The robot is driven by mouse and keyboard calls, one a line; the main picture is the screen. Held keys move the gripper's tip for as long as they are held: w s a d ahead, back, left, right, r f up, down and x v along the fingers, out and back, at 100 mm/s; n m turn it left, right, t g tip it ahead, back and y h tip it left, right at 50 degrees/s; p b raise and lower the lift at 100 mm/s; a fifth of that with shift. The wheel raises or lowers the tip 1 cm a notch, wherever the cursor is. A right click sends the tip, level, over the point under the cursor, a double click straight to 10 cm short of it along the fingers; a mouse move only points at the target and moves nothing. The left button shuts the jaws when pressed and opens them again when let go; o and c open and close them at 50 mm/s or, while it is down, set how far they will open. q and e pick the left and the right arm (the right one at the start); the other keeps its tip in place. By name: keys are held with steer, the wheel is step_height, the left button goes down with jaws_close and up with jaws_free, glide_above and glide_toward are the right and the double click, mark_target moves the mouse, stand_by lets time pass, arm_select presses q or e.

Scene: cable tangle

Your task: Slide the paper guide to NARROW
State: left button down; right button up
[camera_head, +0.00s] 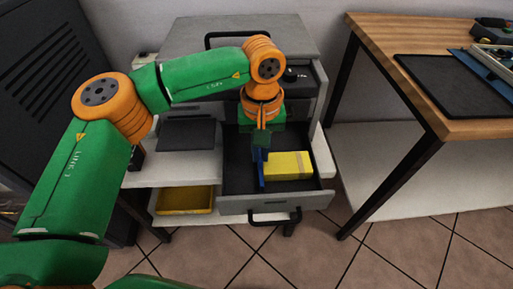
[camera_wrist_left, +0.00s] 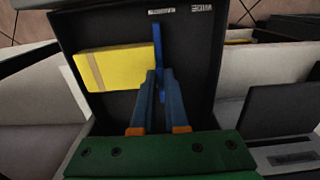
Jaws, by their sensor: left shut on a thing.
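The paper guide is a thin upright blue plate (camera_head: 262,172) in the open drawer (camera_head: 232,172). A yellow paper block (camera_head: 288,166) with a tan band lies on its right in the head view. In the left wrist view the blue guide (camera_wrist_left: 157,45) stands against or very near the yellow block's (camera_wrist_left: 108,68) end. My left gripper (camera_head: 261,152) reaches down into the drawer, shut on the guide; its fingers (camera_wrist_left: 160,78) hide part of it. Two small pale labels sit beyond the guide; the right one (camera_wrist_left: 201,8) seems to read WIDE, and the guide lines up with the left one (camera_wrist_left: 161,11).
The drawer's walls and front with a black handle (camera_head: 274,217) surround the gripper. A yellow tray (camera_head: 185,200) sits on the lower shelf at left. A wooden table (camera_head: 430,50) with a black mat (camera_head: 455,88) stands at right. Tiled floor is clear in front.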

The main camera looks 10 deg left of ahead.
arm_select(q)
steer(key=c, duration=0.9)
jaws_free()
steer(key=shift+d, duration=0.25)
step_height(320, 180, up, 6)
steer(key=shift+r+p, duration=0.2)
steer(key=shift+p, duration=0.55)
steer(key=shift+r, duration=0.35)
